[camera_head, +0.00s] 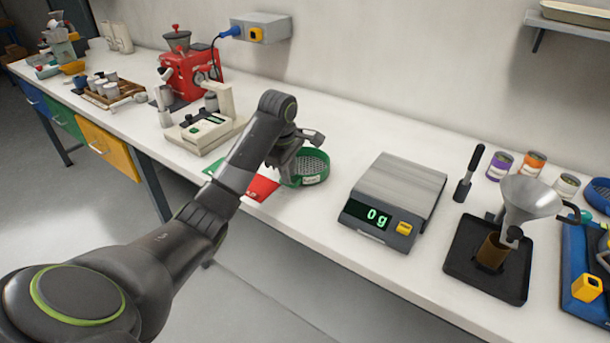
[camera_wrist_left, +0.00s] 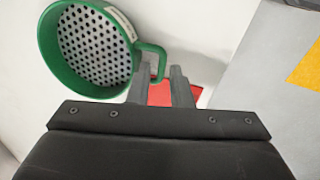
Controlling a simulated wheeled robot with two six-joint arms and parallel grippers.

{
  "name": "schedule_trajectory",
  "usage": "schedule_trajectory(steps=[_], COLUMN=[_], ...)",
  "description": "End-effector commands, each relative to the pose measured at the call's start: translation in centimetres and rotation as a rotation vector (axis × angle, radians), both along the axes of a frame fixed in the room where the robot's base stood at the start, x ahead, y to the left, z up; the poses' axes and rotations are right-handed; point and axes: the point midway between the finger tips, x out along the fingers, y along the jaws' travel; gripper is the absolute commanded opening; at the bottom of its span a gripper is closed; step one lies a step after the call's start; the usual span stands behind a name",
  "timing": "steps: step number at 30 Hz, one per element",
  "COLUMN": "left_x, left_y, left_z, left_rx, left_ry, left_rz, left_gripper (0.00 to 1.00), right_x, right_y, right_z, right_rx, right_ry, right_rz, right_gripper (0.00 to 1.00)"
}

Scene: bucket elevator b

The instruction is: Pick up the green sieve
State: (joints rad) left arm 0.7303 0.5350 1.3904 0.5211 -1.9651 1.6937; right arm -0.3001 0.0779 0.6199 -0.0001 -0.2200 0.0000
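The green sieve (camera_head: 312,168), a round rim with a grey perforated plate and a pale label, is on the white bench beside the red mat. In the left wrist view the sieve (camera_wrist_left: 95,48) fills the upper left, with its green loop handle (camera_wrist_left: 158,62) towards the fingers. My left gripper (camera_head: 300,150) is right at the sieve and partly covers it in the head view. In the left wrist view the left gripper's fingers (camera_wrist_left: 161,86) are apart, with the handle's end between their tips. Contact cannot be told. My right gripper is not in view.
A scale (camera_head: 395,200) reading 0 g stands to the sieve's right. A red mat (camera_head: 262,188) lies left of it, and a beige device (camera_head: 205,130) stands beyond. A funnel stand (camera_head: 505,225) is further right. The bench's front edge is close to the mat.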

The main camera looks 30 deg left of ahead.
Motion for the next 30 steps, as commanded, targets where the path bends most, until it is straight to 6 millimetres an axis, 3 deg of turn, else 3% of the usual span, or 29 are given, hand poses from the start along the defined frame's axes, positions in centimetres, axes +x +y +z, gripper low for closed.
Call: schedule_trajectory(steps=[12, 19, 24, 30], left_x=[0.5, 0.5, 0.5, 0.6], left_y=[0.7, 0.7, 0.7, 0.7], left_z=[-5.0, -5.2, -5.2, -5.1], left_rx=[0.001, 0.001, 0.001, 0.001], left_ry=[0.003, 0.001, 0.001, 0.0], left_rz=[0.001, 0.0, 0.0, 0.0], left_gripper=[0.19, 0.19, 0.0, 0.0], right_x=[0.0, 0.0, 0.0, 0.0], right_y=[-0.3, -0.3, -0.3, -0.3], right_z=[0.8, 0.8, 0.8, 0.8], right_rx=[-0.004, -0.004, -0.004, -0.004], right_ry=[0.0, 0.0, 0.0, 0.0], right_rz=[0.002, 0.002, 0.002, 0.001], right_gripper=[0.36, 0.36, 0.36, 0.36])
